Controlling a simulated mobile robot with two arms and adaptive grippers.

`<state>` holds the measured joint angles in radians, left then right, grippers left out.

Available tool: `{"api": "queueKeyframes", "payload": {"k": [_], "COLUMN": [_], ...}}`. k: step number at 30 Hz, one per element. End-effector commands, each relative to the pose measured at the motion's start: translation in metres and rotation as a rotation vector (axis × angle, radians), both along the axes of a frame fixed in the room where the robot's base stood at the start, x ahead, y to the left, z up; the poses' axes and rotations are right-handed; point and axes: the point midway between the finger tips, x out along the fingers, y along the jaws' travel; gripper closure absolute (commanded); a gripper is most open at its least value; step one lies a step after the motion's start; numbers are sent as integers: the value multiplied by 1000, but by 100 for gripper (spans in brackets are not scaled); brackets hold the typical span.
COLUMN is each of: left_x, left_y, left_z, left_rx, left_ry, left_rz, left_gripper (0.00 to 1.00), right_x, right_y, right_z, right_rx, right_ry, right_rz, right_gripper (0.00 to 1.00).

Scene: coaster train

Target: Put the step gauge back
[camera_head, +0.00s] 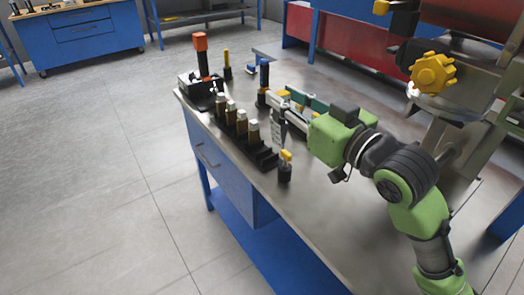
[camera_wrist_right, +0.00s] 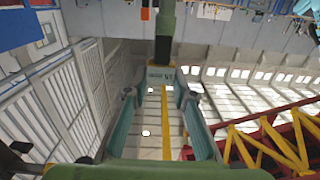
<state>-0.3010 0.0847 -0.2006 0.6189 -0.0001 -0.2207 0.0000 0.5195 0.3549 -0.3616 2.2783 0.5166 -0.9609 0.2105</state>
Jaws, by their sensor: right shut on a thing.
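My right gripper (camera_head: 281,104) reaches in from the right over the workbench and is shut on a narrow grey piece (camera_head: 280,124), which looks like the step gauge. The piece hangs down from the fingertips, above the bench top; the fingers hide its upper part. A black stepped rack (camera_head: 262,156) stands below and to the left of it, near the bench's front edge. Several pale-topped dark pieces (camera_head: 242,122) stand upright in a row in the rack, and its near end looks empty. My left gripper is not in view.
A small yellow-topped post (camera_head: 286,170) stands close to the rack's near end. A blue-topped post (camera_head: 263,78), a yellow-topped post (camera_head: 227,65) and an orange-topped tool (camera_head: 202,60) stand farther back. The near part of the bench top (camera_head: 300,215) is clear.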

Motion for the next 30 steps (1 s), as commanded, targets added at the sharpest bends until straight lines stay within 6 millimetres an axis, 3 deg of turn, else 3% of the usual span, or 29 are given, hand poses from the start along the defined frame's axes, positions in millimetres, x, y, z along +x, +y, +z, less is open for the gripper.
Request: {"api": "queueKeyframes", "payload": {"k": [13,18,30], "left_x": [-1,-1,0], "left_y": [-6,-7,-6], "left_z": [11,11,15], "left_rx": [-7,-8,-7], "left_ry": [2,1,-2], "left_rz": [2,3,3], "left_gripper": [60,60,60], "right_x": [87,114,136], "right_y": [15,20,24], "right_z": [-36,-70,-106], "right_rx": [3,0,1], "right_ry": [1,1,1], "right_rz": [-2,-2,-2], "right_gripper": [100,100,100]}}
